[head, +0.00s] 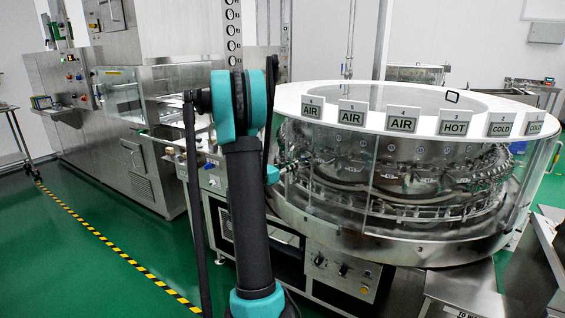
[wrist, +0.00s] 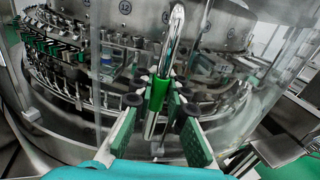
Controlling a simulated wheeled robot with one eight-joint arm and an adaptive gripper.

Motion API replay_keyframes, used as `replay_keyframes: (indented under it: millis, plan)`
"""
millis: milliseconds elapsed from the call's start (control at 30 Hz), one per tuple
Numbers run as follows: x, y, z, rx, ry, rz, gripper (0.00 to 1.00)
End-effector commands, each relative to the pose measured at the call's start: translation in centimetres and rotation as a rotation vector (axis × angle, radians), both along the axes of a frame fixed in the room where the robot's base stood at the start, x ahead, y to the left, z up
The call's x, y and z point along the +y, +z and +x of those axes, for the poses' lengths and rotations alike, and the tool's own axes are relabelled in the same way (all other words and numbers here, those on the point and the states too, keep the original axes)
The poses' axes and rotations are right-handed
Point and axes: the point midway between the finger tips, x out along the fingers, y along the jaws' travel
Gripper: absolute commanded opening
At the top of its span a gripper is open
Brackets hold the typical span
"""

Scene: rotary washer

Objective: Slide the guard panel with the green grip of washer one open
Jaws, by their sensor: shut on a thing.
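The green grip (wrist: 158,93) is a sleeve on a curved metal handle (wrist: 176,35) in the wrist view. The handle stands in front of the clear guard panel (wrist: 225,100) of the round washer. My gripper (wrist: 161,104) has its two fingers on either side of the green grip and is shut on it. In the head view the washer (head: 400,180) stands right of my arm, with clear panels around its machinery. My gripper and the green grip cannot be made out there, with my arm in front.
Signs reading AIR, HOT and COLD line the washer's white top ring (head: 375,120). A control box (head: 345,275) sits below its rim. A steel machine (head: 130,120) stands at the left. Green floor with a yellow-black stripe (head: 110,245) lies open at the lower left.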

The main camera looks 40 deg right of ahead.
Motion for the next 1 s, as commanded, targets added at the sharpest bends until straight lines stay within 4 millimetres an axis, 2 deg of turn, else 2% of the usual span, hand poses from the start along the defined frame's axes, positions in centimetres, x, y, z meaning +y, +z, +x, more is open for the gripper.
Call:
replay_keyframes:
  millis: [33,200,333,700,733,900,1000]
  plan:
    - [-0.4,0.1,-1.7,0.0,-0.006,-0.001,0.0]
    - [-1.1,0.0,-6.0,0.0,-0.005,-0.001,0.0]
    - [-1.2,0.0,-7.9,0.0,-0.003,0.0,0.0]
    - [-1.0,-0.1,-8.4,-0.001,0.001,0.001,0.0]
    - [-1.0,-0.1,-8.4,-0.001,0.001,0.001,0.12]
    - [-1.0,0.0,-8.4,0.0,0.001,0.001,0.34]
    - [-1.1,0.0,-8.4,0.0,0.0,0.0,0.34]
